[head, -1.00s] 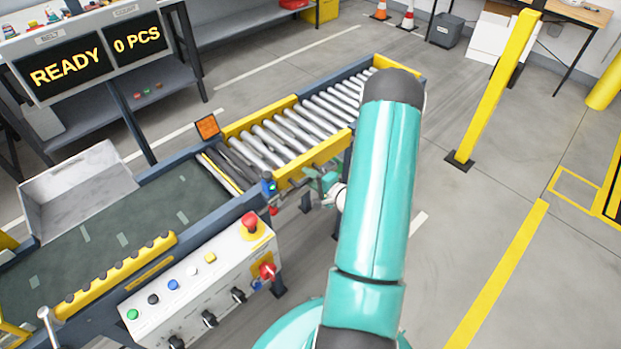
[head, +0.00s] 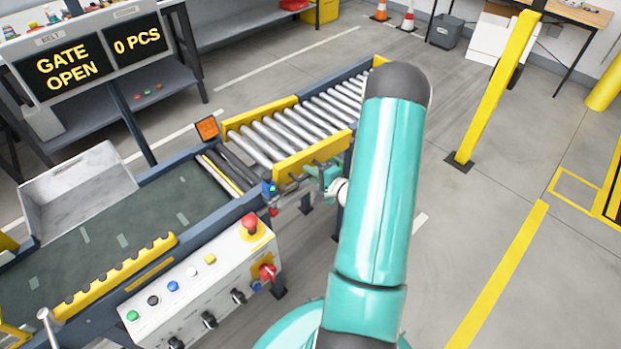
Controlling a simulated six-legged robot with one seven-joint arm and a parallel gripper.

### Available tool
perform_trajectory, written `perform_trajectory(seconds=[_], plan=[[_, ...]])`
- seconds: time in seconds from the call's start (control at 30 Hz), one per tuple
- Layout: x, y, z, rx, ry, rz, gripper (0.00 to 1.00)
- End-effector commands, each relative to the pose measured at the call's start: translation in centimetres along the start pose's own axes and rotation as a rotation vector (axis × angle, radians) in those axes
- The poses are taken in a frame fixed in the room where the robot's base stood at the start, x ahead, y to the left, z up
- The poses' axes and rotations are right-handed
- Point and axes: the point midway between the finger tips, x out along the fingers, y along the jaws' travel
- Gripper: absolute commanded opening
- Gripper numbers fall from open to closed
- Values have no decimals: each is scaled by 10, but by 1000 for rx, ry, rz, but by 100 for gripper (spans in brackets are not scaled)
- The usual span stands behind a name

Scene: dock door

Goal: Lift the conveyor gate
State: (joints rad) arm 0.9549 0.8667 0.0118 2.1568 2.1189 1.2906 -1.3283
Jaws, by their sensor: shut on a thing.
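The conveyor gate (head: 297,121) is a section of silver rollers between yellow side rails, running from the belt's end to the back right. Its near end sits slightly raised, and a gap with dark rollers shows between it and the belt. My gripper (head: 322,177) is at the near right side of the gate, below the yellow rail, shut on what looks like the gate's handle. The fingertips and the handle are small and partly hidden. The display (head: 68,62) reads "GATE OPEN" and "0 PCS".
The green belt (head: 120,235) with a grey tray (head: 80,190) lies at left. A control panel (head: 200,285) with buttons and a red emergency stop (head: 250,222) stands in front. A yellow post (head: 495,90) stands at right. The floor right of my arm is open.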

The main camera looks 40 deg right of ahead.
Motion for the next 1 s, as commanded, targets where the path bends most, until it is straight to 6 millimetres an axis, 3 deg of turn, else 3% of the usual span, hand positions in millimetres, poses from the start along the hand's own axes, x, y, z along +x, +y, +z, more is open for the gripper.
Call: perform_trajectory(seconds=[0.43, 0.7, 1.0], plan=[[-19, -88, -19, 356, -77, 0, 0], [-30, -138, -48, 602, -130, 2, 0], [-37, -174, -83, 820, -175, 5, 0]])
